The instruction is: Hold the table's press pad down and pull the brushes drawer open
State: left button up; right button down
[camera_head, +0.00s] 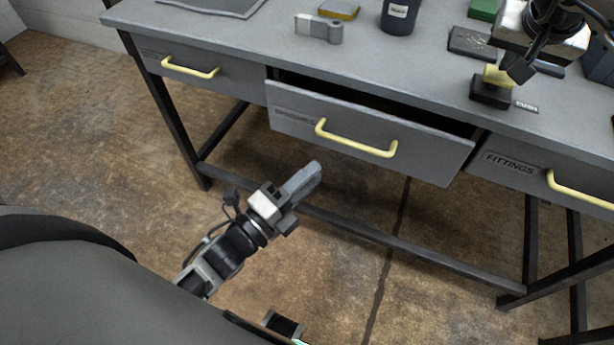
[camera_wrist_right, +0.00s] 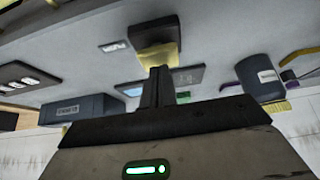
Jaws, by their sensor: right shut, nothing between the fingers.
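The brushes drawer (camera_head: 370,145), in the middle of the table (camera_head: 250,45), stands partly open, with a dark gap behind its front. Its yellow handle (camera_head: 355,140) is free. My left gripper (camera_head: 302,182) is in front of and below the drawer, apart from the handle; I cannot tell whether its fingers are open. The yellow press pad (camera_head: 495,77) sits on a black base (camera_head: 490,93) at the table's right. My right gripper (camera_head: 518,70) is shut and empty, its tips at the pad. In the right wrist view its fingers (camera_wrist_right: 160,85) overlap the pad (camera_wrist_right: 158,53); contact is unclear.
The fittings drawer (camera_head: 520,170) at the right and another drawer (camera_head: 205,72) at the left look shut. The floor in front is clear.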

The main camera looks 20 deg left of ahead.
jog(key=shift+r+p, duration=1.25)
jog(key=shift+r, duration=1)
